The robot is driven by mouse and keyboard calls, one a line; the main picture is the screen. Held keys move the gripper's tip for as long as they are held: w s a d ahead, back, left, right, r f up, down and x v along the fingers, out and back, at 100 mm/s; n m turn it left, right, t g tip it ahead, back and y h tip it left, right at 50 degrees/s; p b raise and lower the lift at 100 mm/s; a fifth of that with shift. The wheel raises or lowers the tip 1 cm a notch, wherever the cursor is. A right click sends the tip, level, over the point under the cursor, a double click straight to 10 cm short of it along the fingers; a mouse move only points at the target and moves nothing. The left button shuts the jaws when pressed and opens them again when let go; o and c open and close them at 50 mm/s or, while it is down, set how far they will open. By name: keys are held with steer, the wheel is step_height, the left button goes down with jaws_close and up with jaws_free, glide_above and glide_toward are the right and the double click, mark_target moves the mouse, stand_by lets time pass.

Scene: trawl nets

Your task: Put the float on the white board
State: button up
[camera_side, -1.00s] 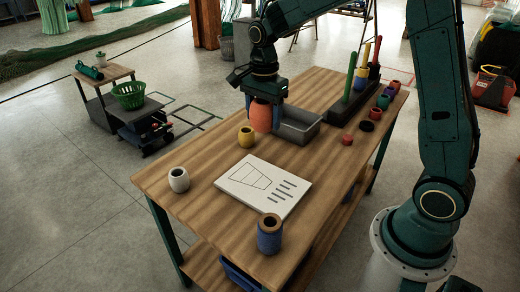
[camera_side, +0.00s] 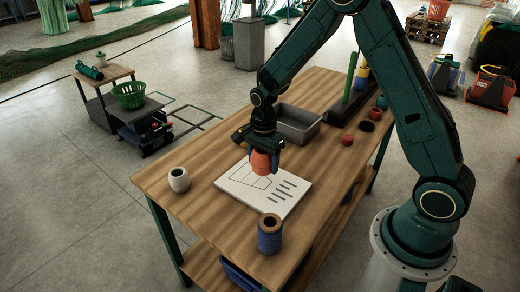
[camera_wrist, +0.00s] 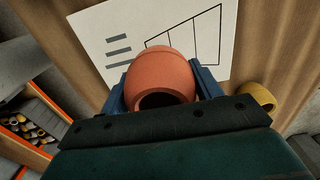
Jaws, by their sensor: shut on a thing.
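The orange float (camera_side: 261,162) is held between the blue fingers of my gripper (camera_side: 262,158), which is shut on it. In the side view the float appears over the far edge of the white board (camera_side: 285,203); I cannot tell whether it touches. In the wrist view the float (camera_wrist: 160,75) sits between both fingers with its dark hole toward the camera. The white board (camera_wrist: 100,30) lies beyond it, with its printed outline and bars partly covered by the float and gripper.
A white spool (camera_side: 178,180) stands left of the board and a blue spool (camera_side: 269,240) at its near edge. A yellow spool (camera_wrist: 258,96) is beside my gripper. A grey tray (camera_side: 299,122) lies behind, with a rack and posts (camera_side: 350,98) at the back right.

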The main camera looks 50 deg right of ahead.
steer(key=shift+f, duration=0.3)
steer(key=shift+f, duration=0.1)
steer(key=shift+f, duration=2)
steer(key=shift+f, duration=0.15)
steer(key=o, duration=1)
step_height(320, 180, up, 12)
